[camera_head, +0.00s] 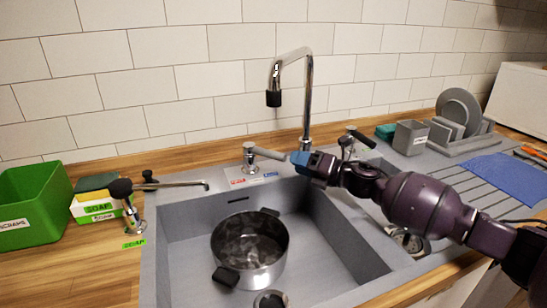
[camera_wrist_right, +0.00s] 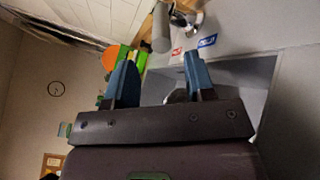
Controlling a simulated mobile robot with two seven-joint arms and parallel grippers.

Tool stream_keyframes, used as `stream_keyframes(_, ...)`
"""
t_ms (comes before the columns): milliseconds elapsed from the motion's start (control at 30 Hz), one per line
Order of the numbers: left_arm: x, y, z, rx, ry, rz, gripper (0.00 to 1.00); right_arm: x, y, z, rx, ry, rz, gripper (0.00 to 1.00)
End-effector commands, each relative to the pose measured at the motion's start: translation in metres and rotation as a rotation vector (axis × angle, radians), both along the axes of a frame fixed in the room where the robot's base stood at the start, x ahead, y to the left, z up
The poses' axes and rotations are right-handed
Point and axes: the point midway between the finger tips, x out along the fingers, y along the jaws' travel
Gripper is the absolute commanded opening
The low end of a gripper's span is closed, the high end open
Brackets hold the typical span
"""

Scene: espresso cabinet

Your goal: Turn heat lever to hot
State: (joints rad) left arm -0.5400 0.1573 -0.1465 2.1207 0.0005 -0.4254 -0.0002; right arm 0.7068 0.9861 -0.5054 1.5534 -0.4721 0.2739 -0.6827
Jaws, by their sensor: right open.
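The heat lever (camera_head: 268,153) is a grey handle on a metal base behind the sink. It points right in the head view, toward my right gripper (camera_head: 298,159). A red label (camera_head: 236,181) and a blue label (camera_head: 270,174) lie on the plate below the lever. In the right wrist view my right gripper (camera_wrist_right: 160,65) has two blue fingers spread apart. The lever's grey end (camera_wrist_right: 161,32) shows there just past the gap between the fingertips; contact cannot be told. My left gripper is out of view.
The tall chrome faucet (camera_head: 307,95) stands close behind my right gripper. A metal pot (camera_head: 250,250) sits in the sink (camera_head: 180,245). A soap dispenser (camera_head: 132,205) stands at left, its spout toward the sink. A grey container (camera_head: 410,137) and dish rack (camera_head: 460,140) are at right.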

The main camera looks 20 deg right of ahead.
Motion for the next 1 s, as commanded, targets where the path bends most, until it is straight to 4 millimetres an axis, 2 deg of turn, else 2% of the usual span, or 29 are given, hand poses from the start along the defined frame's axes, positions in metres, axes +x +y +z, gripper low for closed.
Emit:
stream_keyframes(300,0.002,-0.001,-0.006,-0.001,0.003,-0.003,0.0,0.037,0.033,-0.003,0.001,0.002,0.0,0.49)
stream_keyframes(500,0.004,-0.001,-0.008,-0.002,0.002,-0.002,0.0,0.052,0.047,-0.003,0.001,0.003,0.0,0.49)
stream_keyframes(933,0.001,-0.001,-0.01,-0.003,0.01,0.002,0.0,0.058,0.052,-0.001,0.001,0.002,-0.001,0.49)
stream_keyframes(967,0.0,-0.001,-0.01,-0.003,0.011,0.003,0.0,0.058,0.052,-0.001,0.001,0.002,-0.001,0.48)
stream_keyframes(1000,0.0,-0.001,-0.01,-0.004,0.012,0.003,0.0,0.058,0.052,-0.001,0.001,0.002,-0.001,0.42)
